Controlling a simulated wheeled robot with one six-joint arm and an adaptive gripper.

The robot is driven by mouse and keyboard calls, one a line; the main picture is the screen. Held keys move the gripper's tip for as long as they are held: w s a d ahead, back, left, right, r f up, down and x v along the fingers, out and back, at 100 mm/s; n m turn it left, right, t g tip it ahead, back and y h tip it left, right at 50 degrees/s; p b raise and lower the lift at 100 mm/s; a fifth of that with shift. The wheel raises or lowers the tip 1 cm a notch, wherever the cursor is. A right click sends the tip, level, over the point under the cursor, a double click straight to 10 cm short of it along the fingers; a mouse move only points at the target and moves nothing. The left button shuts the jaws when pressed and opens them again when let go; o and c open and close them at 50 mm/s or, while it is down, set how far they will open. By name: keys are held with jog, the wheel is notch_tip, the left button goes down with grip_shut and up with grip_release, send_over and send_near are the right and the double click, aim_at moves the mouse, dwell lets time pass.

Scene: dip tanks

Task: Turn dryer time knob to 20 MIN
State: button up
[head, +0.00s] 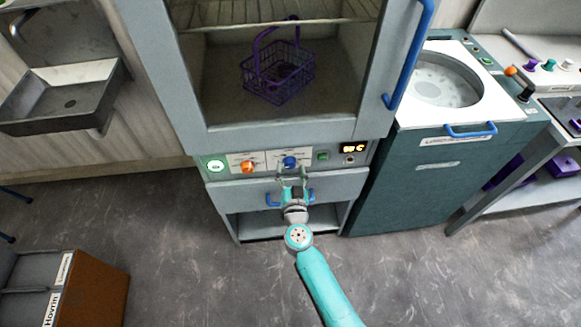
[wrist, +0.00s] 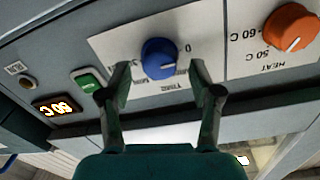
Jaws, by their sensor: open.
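The dryer (head: 290,137) is a grey cabinet with a glass door above its control strip. Its blue time knob (head: 289,162) sits on a white label plate; in the wrist view the knob (wrist: 160,58) appears upside down, with TIME and MIN lettering partly hidden. The knob's exact setting is not readable. My gripper (head: 291,178) is just in front of the strip. In the wrist view my gripper (wrist: 160,78) is open, its fingertips to either side of the knob, with visible gaps and no clear contact.
The orange heat knob (head: 247,166) is left of the blue knob. A green button (head: 322,155) and lit display (head: 354,148) are right of it. A drawer front with blue handles (head: 271,199) is below. A purple basket (head: 280,75) stands inside the dryer.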

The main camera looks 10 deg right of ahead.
jog(key=shift+w+d, duration=0.1)
jog(key=shift+w, duration=0.55)
jog(key=c, duration=1.1)
jog(key=shift+c, duration=0.2)
